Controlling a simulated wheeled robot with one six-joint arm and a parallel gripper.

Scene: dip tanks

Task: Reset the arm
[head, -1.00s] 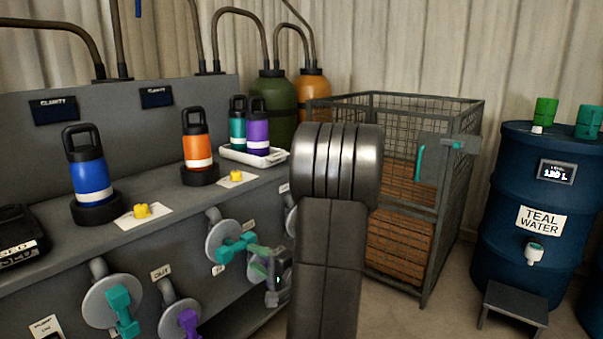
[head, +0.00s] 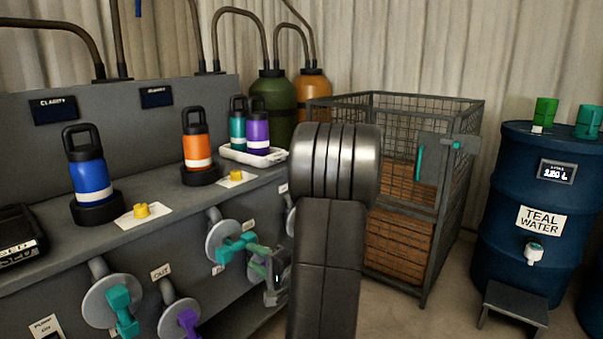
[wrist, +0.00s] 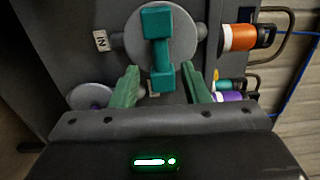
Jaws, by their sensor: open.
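My gripper (head: 268,262) has green fingers and is beside the front of the grey tank bench, just right of a teal valve handle (head: 236,248) on a grey disc. In the wrist view my gripper (wrist: 164,73) is open, with one finger on each side of the lower end of the teal handle (wrist: 157,24), which stands upright in the picture near an "IN" label. I cannot tell whether the fingers touch it. My own arm link hides part of the bench end and cage in the head view.
The bench (head: 150,221) carries blue (head: 89,178), orange (head: 196,142), teal (head: 237,128) and purple (head: 258,132) bottles. Another teal handle (head: 121,311) and a purple handle (head: 187,322) are lower left. A wire cage (head: 425,202) and a teal-water barrel (head: 510,245) stand right, with floor between.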

